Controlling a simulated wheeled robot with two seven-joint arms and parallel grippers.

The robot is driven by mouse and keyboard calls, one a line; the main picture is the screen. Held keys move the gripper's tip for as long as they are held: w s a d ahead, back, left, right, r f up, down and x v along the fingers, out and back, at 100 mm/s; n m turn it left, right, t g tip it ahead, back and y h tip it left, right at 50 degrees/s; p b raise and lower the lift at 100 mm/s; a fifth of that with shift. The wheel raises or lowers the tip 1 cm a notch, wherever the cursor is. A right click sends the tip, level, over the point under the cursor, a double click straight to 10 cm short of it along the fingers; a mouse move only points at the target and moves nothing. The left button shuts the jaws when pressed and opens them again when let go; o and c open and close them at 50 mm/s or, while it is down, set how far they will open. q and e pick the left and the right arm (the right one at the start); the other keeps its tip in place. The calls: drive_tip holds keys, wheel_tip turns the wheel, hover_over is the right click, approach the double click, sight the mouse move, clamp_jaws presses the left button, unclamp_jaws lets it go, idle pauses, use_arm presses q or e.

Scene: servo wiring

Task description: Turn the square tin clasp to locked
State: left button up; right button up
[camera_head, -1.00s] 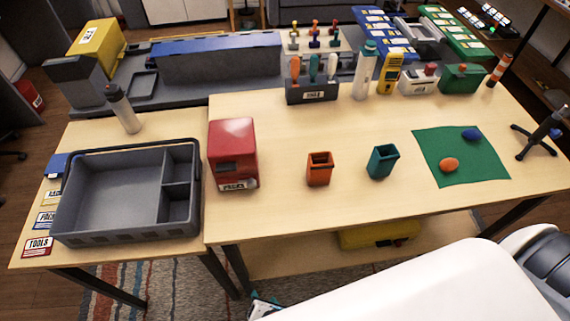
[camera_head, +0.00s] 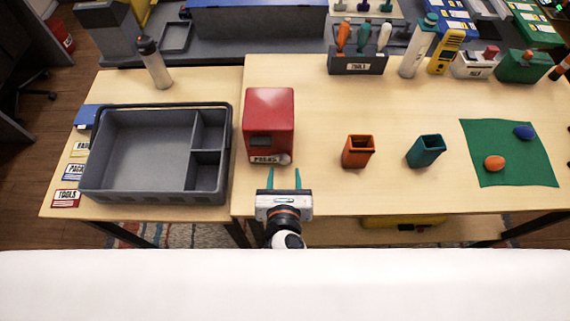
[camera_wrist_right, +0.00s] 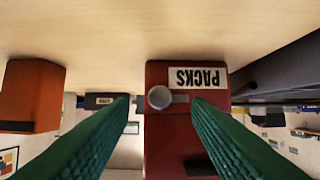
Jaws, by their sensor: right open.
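The square tin is a red box (camera_head: 268,112) with a white PACKS label, standing on the wooden table right of the grey tray. Its clasp, a round grey knob (camera_head: 284,158), is on the front face beside the label. In the right wrist view the tin (camera_wrist_right: 165,135) appears upside down, and the clasp knob (camera_wrist_right: 159,97) has a short grey bar at its right. My right gripper (camera_head: 284,172) is open and empty in front of the tin, its green fingers pointing at it. In the wrist view the fingertips (camera_wrist_right: 162,104) lie either side of the clasp, apparently without touching it. My left gripper is not in view.
The grey tray (camera_head: 188,187) stands close on the left. An orange cup (camera_head: 358,153) and a teal cup (camera_head: 426,151) stand to the right, beyond them a green mat (camera_head: 535,168). A tool holder (camera_head: 357,64) is at the back. Table between is clear.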

sight(285, 163)
drive_tip(key=shift+x, duration=1.75)
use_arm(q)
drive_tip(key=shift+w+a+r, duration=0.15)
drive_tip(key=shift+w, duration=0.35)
